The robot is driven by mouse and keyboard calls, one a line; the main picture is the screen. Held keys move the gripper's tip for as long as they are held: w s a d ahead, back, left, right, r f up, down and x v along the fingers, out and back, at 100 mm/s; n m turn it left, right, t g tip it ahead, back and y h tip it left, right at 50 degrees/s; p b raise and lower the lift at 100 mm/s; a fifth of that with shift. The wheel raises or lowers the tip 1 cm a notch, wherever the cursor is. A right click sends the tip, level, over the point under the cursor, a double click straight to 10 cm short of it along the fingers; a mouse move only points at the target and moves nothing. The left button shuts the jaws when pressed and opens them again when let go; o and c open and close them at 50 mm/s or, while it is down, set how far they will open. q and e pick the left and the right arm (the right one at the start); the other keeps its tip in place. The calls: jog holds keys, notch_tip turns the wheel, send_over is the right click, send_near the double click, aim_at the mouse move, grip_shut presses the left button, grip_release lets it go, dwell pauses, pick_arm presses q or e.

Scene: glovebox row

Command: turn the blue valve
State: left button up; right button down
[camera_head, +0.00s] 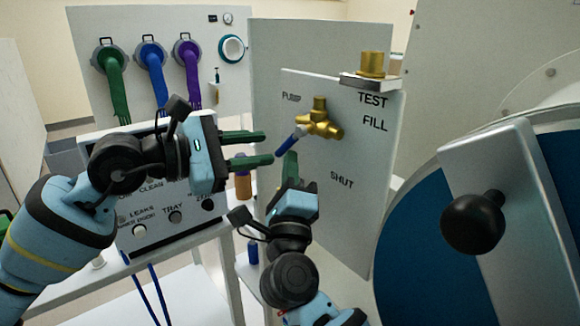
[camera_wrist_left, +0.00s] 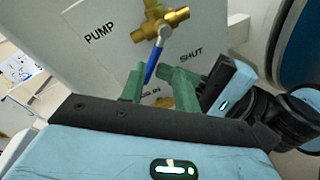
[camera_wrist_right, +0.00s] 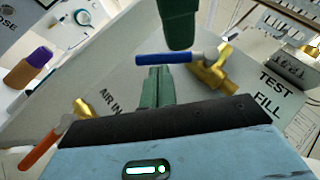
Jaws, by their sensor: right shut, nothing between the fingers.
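The blue valve has a brass body (camera_head: 318,121) on the grey panel and a blue-sleeved handle (camera_head: 290,142) pointing down-left, on the side between the PUMP and SHUT labels. My left gripper (camera_head: 268,147) is open, with its green fingertips close to the handle's free end. In the left wrist view the handle (camera_wrist_left: 152,65) reaches toward the gap between those fingers; I cannot tell whether they touch it. My right gripper (camera_head: 290,156) is shut and empty just below the handle. In the right wrist view its closed fingertips (camera_wrist_right: 157,70) are close to the blue handle (camera_wrist_right: 163,59).
An orange-handled valve (camera_wrist_right: 42,149) sits near the AIR IN label. A brass fitting (camera_head: 372,65) stands on the panel's top ledge. A large round door with a black knob (camera_head: 474,223) is at right. A control box (camera_head: 140,241) stands behind my left arm.

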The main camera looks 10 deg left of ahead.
pick_arm(q)
jog(key=s+a+f+n+t+y, duration=0.2)
jog(key=s+f+n, duration=0.2)
jog(key=f+n, duration=0.8)
jog(key=s+a+f+n+t+y, duration=0.2)
jog(key=s+f+n+t, duration=0.15)
jog(key=f+n, duration=0.85)
jog(key=s+a+f+n+t+y, duration=0.1)
jog(key=s+a+f+n+y, duration=0.2)
jog(key=f+n, duration=0.95)
jog(key=s+f+n+g+y, duration=0.1)
jog(key=s+f+n+g, duration=0.2)
jog(key=s, duration=0.7)
jog(key=s+f+n+g+y, duration=0.2)
jog(key=s+f+n, duration=0.5)
jog(key=s+f, duration=0.4)
jog(key=s+a+f+n+g+y, duration=0.1)
jog(key=s+f+n+g, duration=0.3)
jog(key=s+f, duration=0.3)
jog(key=s+n, duration=0.1)
jog(key=s, duration=0.2)
jog(key=shift+s, duration=0.25)
jog(key=shift+a+f+n, duration=0.1)
jog(key=shift+n, duration=0.15)
